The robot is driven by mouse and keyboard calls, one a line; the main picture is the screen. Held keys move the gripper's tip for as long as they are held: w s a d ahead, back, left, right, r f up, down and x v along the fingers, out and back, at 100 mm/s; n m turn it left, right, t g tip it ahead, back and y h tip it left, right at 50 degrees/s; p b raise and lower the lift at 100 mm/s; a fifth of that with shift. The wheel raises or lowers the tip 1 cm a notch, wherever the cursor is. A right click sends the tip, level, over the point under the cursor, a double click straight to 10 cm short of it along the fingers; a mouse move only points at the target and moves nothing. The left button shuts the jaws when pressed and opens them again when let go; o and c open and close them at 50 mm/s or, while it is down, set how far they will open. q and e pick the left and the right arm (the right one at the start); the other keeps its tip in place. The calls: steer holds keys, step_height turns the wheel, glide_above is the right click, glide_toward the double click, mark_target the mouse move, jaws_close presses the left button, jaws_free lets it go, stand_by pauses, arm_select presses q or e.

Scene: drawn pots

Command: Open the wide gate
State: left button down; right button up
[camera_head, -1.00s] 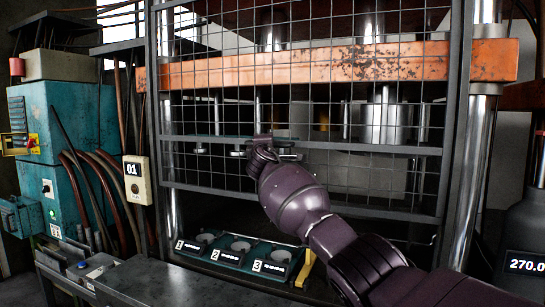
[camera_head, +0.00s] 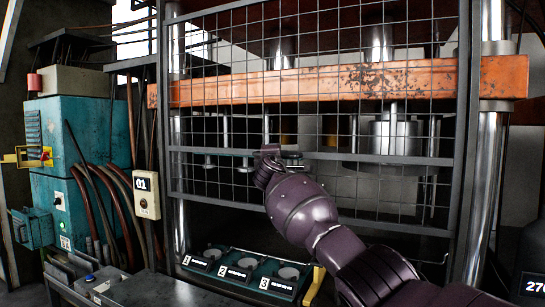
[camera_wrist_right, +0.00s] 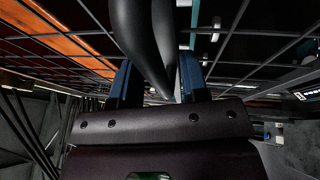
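The wide gate is a dark framed wire-mesh panel (camera_head: 460,120) standing upright across the front of the press. Whether the fingers grip these bars is unclear. My left gripper is not in view.
An orange press beam (camera_head: 400,80) lies behind the mesh. A tray with numbered places (camera_head: 240,270) sits below the gate. A teal cabinet (camera_head: 75,140) with hoses and a box marked 01 (camera_head: 146,194) stand at left. A dark canister (camera_head: 530,250) is at right.

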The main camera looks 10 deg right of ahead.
steer(key=shift+s+f, duration=0.1)
steer(key=shift+s, duration=0.05)
steer(key=b+v, duration=0.2)
steer(key=v, duration=0.8)
steer(key=shift+s, duration=0.25)
steer(key=shift+a, duration=0.1)
stand_by(0.5)
